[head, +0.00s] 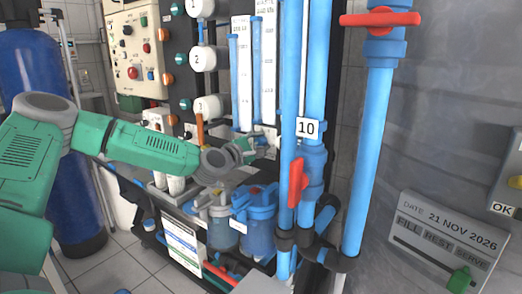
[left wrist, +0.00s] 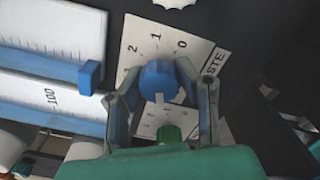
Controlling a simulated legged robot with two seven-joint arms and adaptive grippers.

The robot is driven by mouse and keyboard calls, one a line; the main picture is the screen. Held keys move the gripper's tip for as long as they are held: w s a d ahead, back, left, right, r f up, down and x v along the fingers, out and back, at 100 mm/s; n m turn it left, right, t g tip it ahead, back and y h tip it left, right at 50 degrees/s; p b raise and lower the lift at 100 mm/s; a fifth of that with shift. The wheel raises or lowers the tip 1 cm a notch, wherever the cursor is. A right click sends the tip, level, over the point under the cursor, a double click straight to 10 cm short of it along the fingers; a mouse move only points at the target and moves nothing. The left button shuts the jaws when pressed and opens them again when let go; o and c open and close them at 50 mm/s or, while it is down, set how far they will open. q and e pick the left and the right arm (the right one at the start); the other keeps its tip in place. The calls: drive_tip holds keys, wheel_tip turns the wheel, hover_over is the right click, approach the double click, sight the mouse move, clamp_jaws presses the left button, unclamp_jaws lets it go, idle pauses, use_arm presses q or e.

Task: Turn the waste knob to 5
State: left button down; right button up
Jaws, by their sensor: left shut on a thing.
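The waste knob (left wrist: 160,80) is blue and round, with a white mark on its lower side in the left wrist view. It sits on a white scale plate (left wrist: 200,50) with the figures 0, 1 and 2 above it and the letters "STE" at the right; the other figures are too small or hidden. My left gripper (left wrist: 162,98) has a finger on each side of the knob and is shut on it. In the head view my left gripper (head: 250,148) is at the rack beside the clear flow tubes, and the knob is hidden there. My right gripper is not in view.
Blue vertical pipes (head: 314,70) with a red lever (head: 297,182) stand just right of my left gripper. Blue filter housings (head: 256,215) are below it. Flow tubes (head: 243,75) rise above it. A date board (head: 448,240) is at the right.

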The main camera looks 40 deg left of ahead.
use_arm(q)
drive_tip(key=shift+s+f+n+b, duration=0.1)
drive_tip(key=shift+f+n+b, duration=0.25)
drive_tip(key=shift+f, duration=0.25)
drive_tip(key=c, duration=1.2)
unclamp_jaws()
drive_tip(key=shift+r, duration=0.1)
drive_tip(key=shift+a+r, duration=0.1)
drive_tip(key=shift+r, duration=0.05)
drive_tip(key=shift+r, duration=0.1)
